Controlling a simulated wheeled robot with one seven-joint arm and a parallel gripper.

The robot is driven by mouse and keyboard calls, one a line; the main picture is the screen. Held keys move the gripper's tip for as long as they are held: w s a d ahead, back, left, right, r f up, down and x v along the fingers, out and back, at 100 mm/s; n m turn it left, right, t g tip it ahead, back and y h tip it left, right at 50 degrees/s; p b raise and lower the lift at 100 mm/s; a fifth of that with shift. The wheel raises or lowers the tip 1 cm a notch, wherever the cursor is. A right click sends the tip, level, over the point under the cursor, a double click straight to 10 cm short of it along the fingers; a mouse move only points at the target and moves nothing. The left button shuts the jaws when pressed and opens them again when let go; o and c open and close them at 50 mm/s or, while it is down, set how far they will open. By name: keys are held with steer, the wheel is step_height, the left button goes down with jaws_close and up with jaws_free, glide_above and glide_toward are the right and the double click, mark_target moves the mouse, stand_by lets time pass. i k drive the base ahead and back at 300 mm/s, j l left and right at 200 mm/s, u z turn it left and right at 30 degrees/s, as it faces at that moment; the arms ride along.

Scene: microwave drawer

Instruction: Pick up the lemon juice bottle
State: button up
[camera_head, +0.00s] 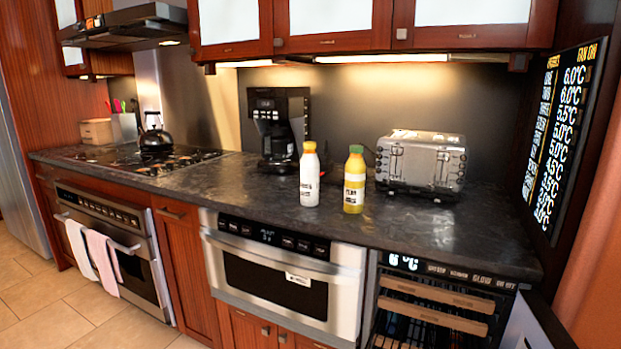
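Two bottles stand upright on the dark stone counter (250,205), a small gap apart. The one with yellow contents and a green cap (354,182) looks like the lemon juice bottle; its label is too small to read. It stands left of the toaster, near the counter's front half. To its left is a white bottle (310,178) with an orange cap. My gripper is not in view, and nothing is touching either bottle.
A silver toaster (421,162) stands right of the bottles, and a black coffee maker (278,128) stands behind left. A kettle (154,138) sits on the stove. A microwave drawer (280,275) is below the counter. Wall cabinets (330,45) hang above. The counter's right part is clear.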

mark_target(309, 164)
steer(key=i+j+u, duration=0.1)
steer(key=i+j, duration=0.85)
